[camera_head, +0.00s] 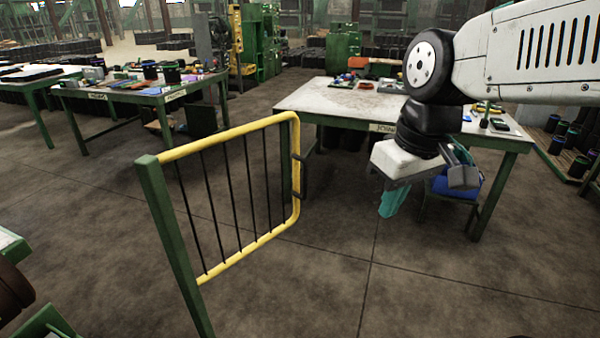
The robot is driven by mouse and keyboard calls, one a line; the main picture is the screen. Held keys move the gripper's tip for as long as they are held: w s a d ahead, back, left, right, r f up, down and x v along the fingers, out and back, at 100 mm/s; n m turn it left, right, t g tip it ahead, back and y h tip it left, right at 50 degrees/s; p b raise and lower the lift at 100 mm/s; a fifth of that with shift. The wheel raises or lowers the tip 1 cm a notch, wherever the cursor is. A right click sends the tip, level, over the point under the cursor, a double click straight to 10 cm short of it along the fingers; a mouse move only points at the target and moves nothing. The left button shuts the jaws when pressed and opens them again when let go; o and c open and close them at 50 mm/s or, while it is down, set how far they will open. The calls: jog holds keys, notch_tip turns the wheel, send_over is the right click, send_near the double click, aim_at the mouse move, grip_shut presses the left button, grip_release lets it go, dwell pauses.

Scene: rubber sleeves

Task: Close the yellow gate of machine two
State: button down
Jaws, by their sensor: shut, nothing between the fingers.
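The yellow gate (225,132) stands left of centre in the head view. It is a yellow tube frame with thin dark upright bars. Its left end meets a green post (173,240). Its rounded right end has dark bracket-like pieces (301,175) beside it, near a dark upright. Whether it is latched there I cannot tell. My gripper (458,174) is at the right, below my white arm, shut and empty. It is well to the right of the gate and apart from it. Its fingertips are partly unclear against the table behind.
A work table (330,97) with small items stands behind the gate and my gripper. A teal thing (392,201) shows just below my gripper, and a blue bin (458,188) is under the table. Another green-legged table (135,92) stands back left. The front right floor is clear.

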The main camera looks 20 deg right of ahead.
jog(key=w+d+f+n+t+y, duration=0.15)
jog(key=w+n, duration=0.45)
jog(key=w, duration=1.6)
jog(key=w+a+f, duration=0.4)
jog(key=w+f, duration=0.1)
jog(key=f, duration=0.4)
jog(key=shift+w, duration=0.2)
